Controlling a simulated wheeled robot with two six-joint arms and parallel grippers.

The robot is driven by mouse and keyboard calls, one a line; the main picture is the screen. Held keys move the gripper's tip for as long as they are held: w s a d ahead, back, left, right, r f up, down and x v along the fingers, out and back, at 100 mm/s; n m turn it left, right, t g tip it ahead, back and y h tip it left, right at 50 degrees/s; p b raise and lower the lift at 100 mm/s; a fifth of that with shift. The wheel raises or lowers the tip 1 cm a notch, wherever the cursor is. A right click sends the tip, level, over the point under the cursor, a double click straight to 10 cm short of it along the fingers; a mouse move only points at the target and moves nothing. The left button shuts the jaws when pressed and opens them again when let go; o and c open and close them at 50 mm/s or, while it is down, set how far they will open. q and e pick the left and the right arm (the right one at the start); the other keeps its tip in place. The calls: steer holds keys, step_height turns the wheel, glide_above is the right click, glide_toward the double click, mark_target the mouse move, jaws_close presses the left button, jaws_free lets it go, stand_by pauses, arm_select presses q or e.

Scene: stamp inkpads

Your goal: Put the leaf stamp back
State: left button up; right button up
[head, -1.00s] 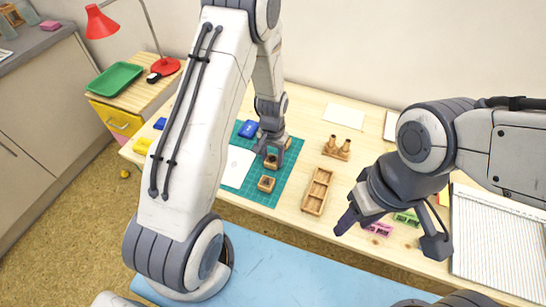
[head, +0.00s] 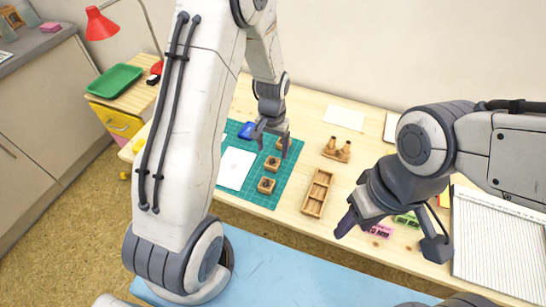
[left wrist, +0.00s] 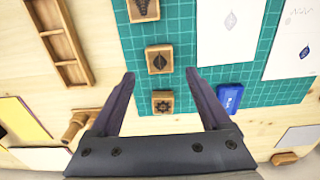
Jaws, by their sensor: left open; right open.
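The leaf stamp (left wrist: 160,59) is a small wooden block with a dark leaf mark on top. It sits on the green mat, the middle one of three stamps in a row; in the head view it is the middle block (head: 272,163). My left gripper (head: 272,146) is open and empty, raised above the mat just behind the leaf stamp. In the left wrist view its spread fingers (left wrist: 160,76) appear on either side of the row, apart from the stamps. My right gripper (head: 393,238) is open and empty above the front right of the table.
Another stamp (left wrist: 163,102) and a nearer one (left wrist: 143,9) share the mat (left wrist: 180,25). A blue inkpad (left wrist: 229,97) and a paper with leaf marks (left wrist: 228,30) lie beside them. An empty compartmented wooden tray (head: 316,193) and a peg-like wooden holder (head: 337,149) stand right.

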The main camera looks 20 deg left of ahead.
mark_target(273, 161)
arm_select(q)
steer(key=s+d+r+m, duration=0.1)
steer(key=s+d+r, duration=0.3)
steer(key=d+r, duration=0.15)
steer(key=s+d+r+m, duration=0.2)
steer(key=s+d+r, duration=0.15)
steer(key=r, duration=0.35)
steer(key=s+d+r+m, duration=0.2)
steer(key=s, duration=0.6)
steer(key=s+d+r+m+h, duration=0.1)
steer(key=s+d+r+m, duration=0.1)
steer(key=s, duration=0.6)
steer(key=shift+s+d+r, duration=0.25)
steer(key=shift+d+r, duration=0.3)
steer(key=shift+d, duration=0.05)
